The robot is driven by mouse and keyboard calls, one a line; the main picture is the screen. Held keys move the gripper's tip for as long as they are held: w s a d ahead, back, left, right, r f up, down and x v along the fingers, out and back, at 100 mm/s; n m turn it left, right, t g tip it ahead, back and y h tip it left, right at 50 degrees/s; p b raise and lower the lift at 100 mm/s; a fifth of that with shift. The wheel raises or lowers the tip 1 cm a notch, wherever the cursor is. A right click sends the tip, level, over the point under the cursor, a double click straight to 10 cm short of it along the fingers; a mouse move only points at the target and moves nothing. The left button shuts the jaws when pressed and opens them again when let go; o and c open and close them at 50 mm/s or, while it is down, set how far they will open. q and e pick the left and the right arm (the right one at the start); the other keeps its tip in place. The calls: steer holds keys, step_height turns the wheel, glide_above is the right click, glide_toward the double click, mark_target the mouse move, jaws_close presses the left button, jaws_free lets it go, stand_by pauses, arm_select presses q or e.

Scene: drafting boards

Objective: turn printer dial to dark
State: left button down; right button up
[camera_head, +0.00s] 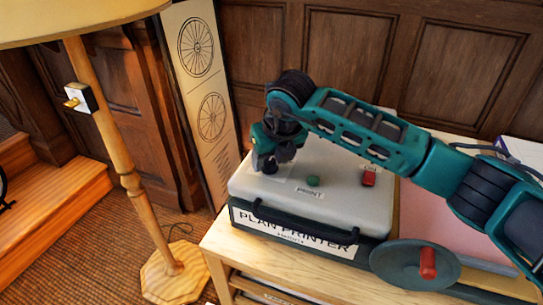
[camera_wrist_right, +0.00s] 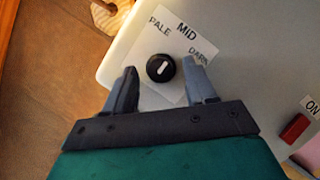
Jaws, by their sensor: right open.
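The plan printer (camera_head: 345,212) is a light grey box with a dark base on a wooden table. Its dial (camera_wrist_right: 161,68) is a small round black knob on a white label plate (camera_wrist_right: 155,95) marked PALE, MID and DARK. The dial's white mark points up, about toward MID. My right gripper (camera_wrist_right: 161,69) is open, its fingertips on either side of the dial with a small gap at each side. In the head view my right gripper (camera_head: 270,163) hangs over the printer's left end and largely hides the dial. My left gripper is not in view.
A green PRINT button (camera_head: 313,181) and a red ON switch (camera_head: 369,178) sit on the printer's top, right of the dial. A crank wheel with a red handle (camera_head: 428,263) is at front right. A wooden lamp (camera_head: 132,180) stands left; a panelled wall is behind.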

steer(key=shift+c, duration=0.4)
jaws_close()
